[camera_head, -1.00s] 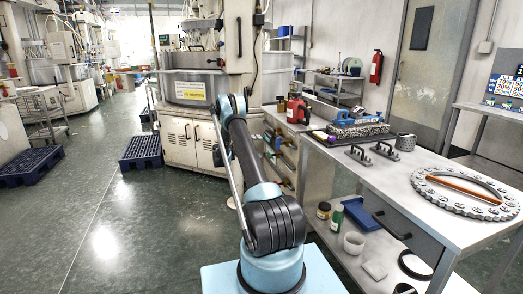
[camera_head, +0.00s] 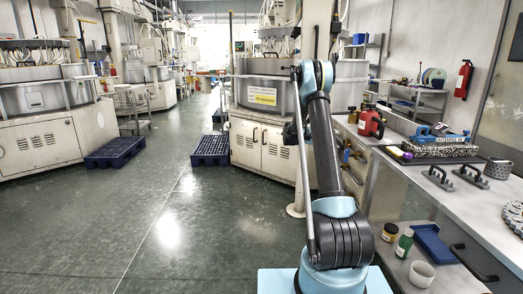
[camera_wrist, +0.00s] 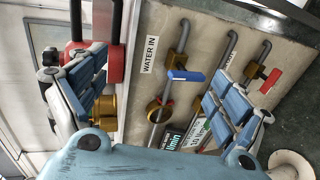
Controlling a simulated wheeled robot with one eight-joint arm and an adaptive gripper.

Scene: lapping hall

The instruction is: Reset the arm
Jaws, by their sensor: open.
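My gripper (camera_wrist: 155,88) is open in the wrist view, with one blue-and-grey finger at the left and one at the right. Nothing is held between the fingers. Behind them is a pale panel (camera_wrist: 215,30) with grey pipes, a blue-handled valve (camera_wrist: 184,75) and a "WATER IN" label. A red object (camera_wrist: 117,62) and a brass part show close by the left finger; I cannot tell whether they touch it. In the head view my arm rises from its light-blue mount, and the gripper is mostly hidden behind it.
A workbench (camera_head: 465,205) stands right of my arm, with a red can (camera_head: 370,123), black handles (camera_head: 437,178) and a perforated cup (camera_head: 497,168). A lapping machine (camera_head: 265,150) stands behind the arm. Blue pallets (camera_head: 115,152) lie left. The floor (camera_head: 200,235) at front left is clear.

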